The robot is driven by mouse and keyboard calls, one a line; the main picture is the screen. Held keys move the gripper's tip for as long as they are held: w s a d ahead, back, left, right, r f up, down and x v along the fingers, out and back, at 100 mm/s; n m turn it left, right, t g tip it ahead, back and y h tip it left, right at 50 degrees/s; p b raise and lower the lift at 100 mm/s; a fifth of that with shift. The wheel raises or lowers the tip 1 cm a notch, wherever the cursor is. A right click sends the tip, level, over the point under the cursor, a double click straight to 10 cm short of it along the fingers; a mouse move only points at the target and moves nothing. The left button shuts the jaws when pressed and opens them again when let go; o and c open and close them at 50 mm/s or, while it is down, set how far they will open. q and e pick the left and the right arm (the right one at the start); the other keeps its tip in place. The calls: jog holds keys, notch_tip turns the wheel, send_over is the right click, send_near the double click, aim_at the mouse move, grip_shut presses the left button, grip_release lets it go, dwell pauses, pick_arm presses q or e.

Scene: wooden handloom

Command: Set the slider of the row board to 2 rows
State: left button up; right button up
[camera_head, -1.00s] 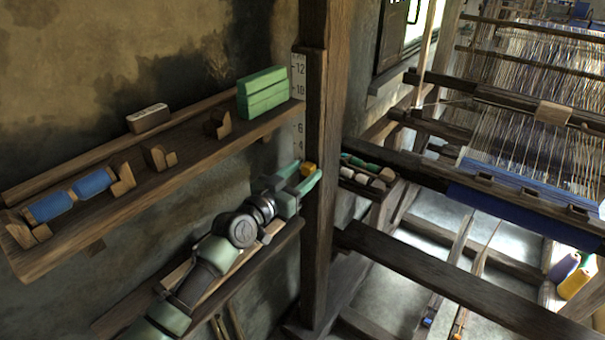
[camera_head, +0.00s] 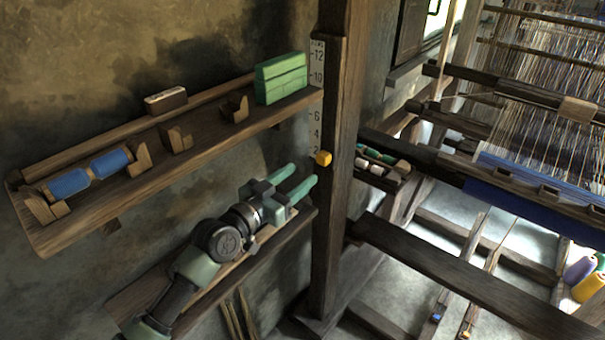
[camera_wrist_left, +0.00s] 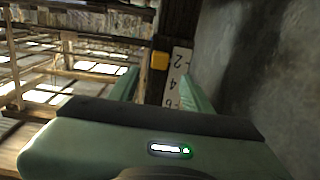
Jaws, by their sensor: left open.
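The row board (camera_head: 316,95) is a pale strip with numbers on the side of the dark wooden post. Its yellow slider (camera_head: 323,158) sits low on the scale, level with the 2. In the left wrist view the slider (camera_wrist_left: 159,61) is beside the 2 on the row board (camera_wrist_left: 176,73). My left gripper (camera_head: 304,178) is open, with green fingers pointing toward the post. It is apart from the slider, a little below and left of it in the head view. In the wrist view the slider lies beyond the fingertips. My right gripper is not in view.
The dark post (camera_head: 335,220) and loom beams (camera_head: 440,265) stand to the right.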

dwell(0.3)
pick_arm(q)
jog(key=s+a+f+n+g+y, duration=0.1)
jog(key=s+a+f+g+y, duration=0.15)
jog(key=s+f, duration=0.6)
jog(key=s+a+f+g+y, duration=0.1)
jog(key=s+f+g+y, duration=0.15)
jog(key=s+f, duration=0.55)
jog(key=s+a+f+n+g+y, duration=0.25)
jog(key=s+a, duration=0.35)
jog(key=s, duration=0.5)
jog(key=s+a+f+n+g+y, duration=0.25)
jog(key=s+a, duration=0.35)
jog(key=s, duration=0.4)
jog(key=s+f+m+g, duration=0.1)
jog(key=s+f+g, duration=0.15)
jog(key=f, duration=2.55)
jog(key=s+a+f+g, duration=0.1)
jog(key=s+a+f, duration=0.2)
jog(key=s+f, duration=1.1)
jog(key=s, duration=0.2)
jog(key=shift+s+f+y, duration=0.2)
jog(key=shift+s+y, duration=0.1)
jog(key=shift+s, duration=0.05)
